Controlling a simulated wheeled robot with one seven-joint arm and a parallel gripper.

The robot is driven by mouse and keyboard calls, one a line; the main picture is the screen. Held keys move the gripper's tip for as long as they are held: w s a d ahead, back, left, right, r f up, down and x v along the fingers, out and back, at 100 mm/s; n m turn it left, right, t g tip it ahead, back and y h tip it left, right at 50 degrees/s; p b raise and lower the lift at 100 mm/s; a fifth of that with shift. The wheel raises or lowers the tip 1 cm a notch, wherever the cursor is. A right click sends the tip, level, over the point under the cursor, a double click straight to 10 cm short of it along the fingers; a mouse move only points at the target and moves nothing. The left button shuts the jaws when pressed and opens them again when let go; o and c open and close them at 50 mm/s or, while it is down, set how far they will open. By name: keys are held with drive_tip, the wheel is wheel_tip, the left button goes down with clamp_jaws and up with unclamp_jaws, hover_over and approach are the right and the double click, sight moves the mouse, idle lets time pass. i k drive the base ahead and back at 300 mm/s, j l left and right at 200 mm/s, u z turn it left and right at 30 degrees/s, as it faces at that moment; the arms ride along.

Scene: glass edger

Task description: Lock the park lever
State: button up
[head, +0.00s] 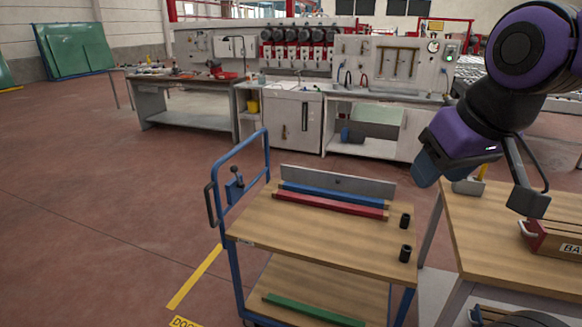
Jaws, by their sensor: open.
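The park lever (237,175) is a small dark lever with a round knob. It stands up from a blue bracket on the handle frame of the blue trolley (265,238), at the trolley's left end. My gripper (482,186) is at the upper right, above the back left part of the wooden table. It is open, with nothing seen between its jaws. It is well to the right of the lever and apart from it. A dark grip (211,204) is on the handle frame, left of the lever.
The trolley's top holds a grey bar (340,181), a blue bar (330,195), a red bar (328,205) and two black cylinders (405,237). A green bar (312,311) lies on its lower shelf. The wooden table (490,240) carries a red box (553,242).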

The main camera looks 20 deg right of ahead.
sight(234, 169)
drive_tip(key=j+z, duration=0.1)
drive_tip(key=z, duration=1.8)
drive_tip(key=j, duration=0.6)
drive_tip(key=j+z, duration=0.15)
drive_tip(key=j, duration=0.45)
drive_tip(key=k+j, duration=0.15)
drive_tip(key=j, duration=0.45)
drive_tip(key=j+z, duration=0.15)
drive_tip(key=j, duration=0.45)
drive_tip(key=k+j, duration=0.1)
drive_tip(key=j, duration=0.45)
drive_tip(key=k+j, duration=0.1)
drive_tip(key=j, duration=0.45)
drive_tip(key=k+j, duration=0.1)
drive_tip(key=j, duration=0.45)
drive_tip(key=k+j, duration=0.1)
drive_tip(key=j, duration=0.45)
drive_tip(key=k+j, duration=0.1)
drive_tip(key=j, duration=0.45)
drive_tip(key=k+j, duration=0.1)
drive_tip(key=j, duration=0.45)
